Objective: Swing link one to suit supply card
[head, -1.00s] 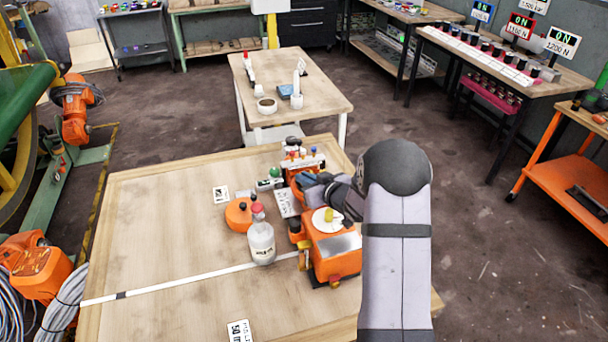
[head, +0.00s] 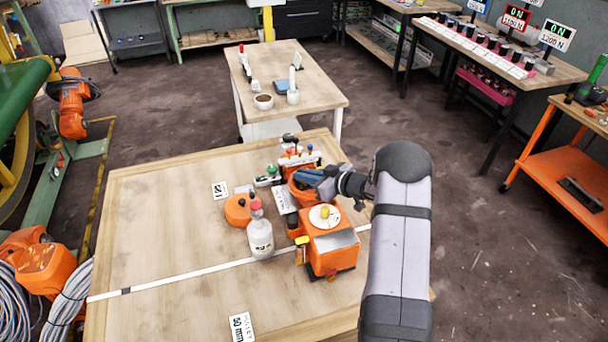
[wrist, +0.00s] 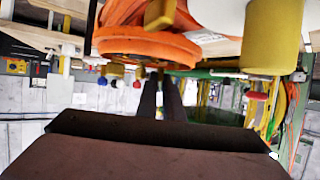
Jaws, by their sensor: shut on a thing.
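The orange ring inverter (head: 335,262) stands on the near bench, with a white disc and yellow knob on top. An orange round part (head: 297,194) sits just behind it. My gripper (head: 308,180) reaches in from the right over this part. In the wrist view my fingers (wrist: 160,82) are close together just below an orange ring (wrist: 150,46). They are shut on a small part, mostly hidden, which I take to be link one. A white card (head: 220,190) with a dark mark stands at the left; its mark is too small to read surely.
A bottle with a red cap (head: 260,236) and an orange round pot (head: 237,210) stand left of the inverter. Small coloured parts (head: 298,155) crowd behind it. The bench's left side is clear.

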